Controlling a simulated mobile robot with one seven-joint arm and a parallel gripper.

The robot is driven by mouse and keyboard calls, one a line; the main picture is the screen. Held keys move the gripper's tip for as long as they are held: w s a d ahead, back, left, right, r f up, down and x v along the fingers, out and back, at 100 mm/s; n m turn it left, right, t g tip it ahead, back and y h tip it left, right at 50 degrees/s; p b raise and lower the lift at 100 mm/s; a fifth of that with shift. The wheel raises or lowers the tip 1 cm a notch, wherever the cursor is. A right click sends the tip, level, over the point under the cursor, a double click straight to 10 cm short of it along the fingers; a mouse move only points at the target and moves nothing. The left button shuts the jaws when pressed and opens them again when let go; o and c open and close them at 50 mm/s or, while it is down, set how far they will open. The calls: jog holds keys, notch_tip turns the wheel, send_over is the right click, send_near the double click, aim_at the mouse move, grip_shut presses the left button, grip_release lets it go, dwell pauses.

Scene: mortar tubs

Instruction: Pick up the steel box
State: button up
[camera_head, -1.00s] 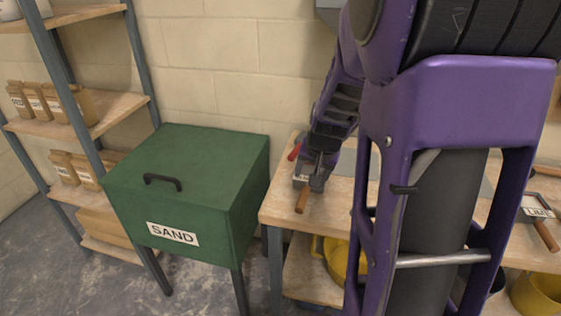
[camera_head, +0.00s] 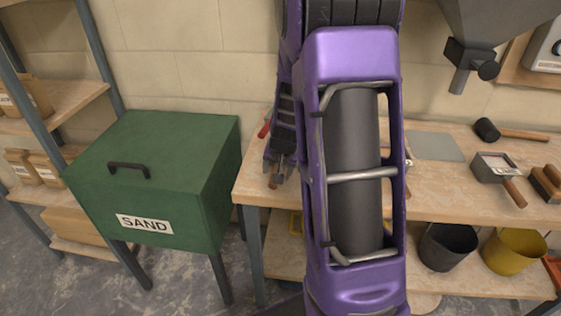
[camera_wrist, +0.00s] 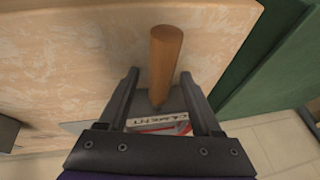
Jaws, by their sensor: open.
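A steel box with a wooden handle and a CEMENT label (camera_wrist: 158,123) sits at the left end of the bench, beside the green sand bin. In the wrist view its round handle (camera_wrist: 166,58) stands between the two fingers of my gripper (camera_wrist: 160,76), which are open and apart from it on both sides. The box body is mostly hidden behind my gripper's palm. In the head view my gripper (camera_head: 279,166) hangs low over the bench end, and my arm hides most of the box. A second steel box (camera_head: 491,167) with a wooden handle stands farther right on the bench.
The green SAND bin (camera_head: 150,180) stands close to the left of the wooden bench (camera_head: 440,185). A mallet (camera_head: 510,132), a grey plate (camera_head: 434,146) and a brush (camera_head: 547,182) lie on the bench. Black (camera_head: 447,246) and yellow (camera_head: 514,252) buckets stand below. A hopper (camera_head: 490,30) hangs above.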

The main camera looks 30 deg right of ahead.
jog(key=shift+c, duration=0.2)
grip_shut()
jog(key=shift+r, duration=0.1)
dwell(1.1)
